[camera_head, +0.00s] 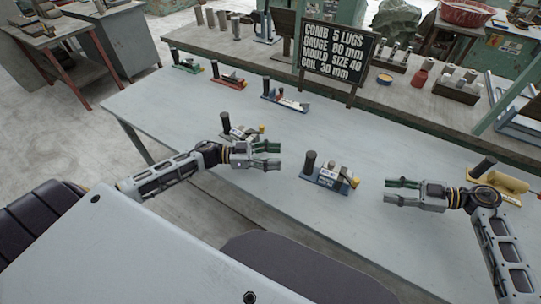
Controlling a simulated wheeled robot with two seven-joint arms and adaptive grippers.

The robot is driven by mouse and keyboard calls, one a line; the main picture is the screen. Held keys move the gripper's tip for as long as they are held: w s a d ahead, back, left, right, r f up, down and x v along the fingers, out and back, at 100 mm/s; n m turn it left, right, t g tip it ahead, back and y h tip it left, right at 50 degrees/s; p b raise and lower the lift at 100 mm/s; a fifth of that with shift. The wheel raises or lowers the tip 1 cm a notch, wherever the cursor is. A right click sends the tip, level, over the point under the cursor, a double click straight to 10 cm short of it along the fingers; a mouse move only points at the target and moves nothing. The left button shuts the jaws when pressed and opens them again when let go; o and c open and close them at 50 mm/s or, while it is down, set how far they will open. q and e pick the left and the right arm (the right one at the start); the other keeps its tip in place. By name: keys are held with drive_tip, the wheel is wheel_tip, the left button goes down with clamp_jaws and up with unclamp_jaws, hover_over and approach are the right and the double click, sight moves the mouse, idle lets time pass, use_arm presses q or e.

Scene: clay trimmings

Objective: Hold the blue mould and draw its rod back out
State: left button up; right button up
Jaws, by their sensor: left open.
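A blue mould (328,180) with white labels stands on the grey table between my two grippers. A black upright handle (309,162) is at its left end. A yellow knob (355,182) is at its right end; how far any rod is drawn out is too small to tell. My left gripper (280,155) is open and empty, left of the mould and apart from it. My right gripper (387,190) is open and empty, right of the yellow knob, its fingers pointing left toward it. Another blue-based tool (287,102) lies farther back.
A grey tool with an orange knob (240,132) stands just behind my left gripper. Red (229,81) and green (187,66) tools lie at the back left. A yellow tool (502,182) lies behind my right wrist. A black sign (338,51) stands behind. The table front is clear.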

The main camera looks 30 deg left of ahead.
sight(312, 154)
use_arm(q)
drive_tip(key=shift+x, duration=6.3)
clamp_jaws()
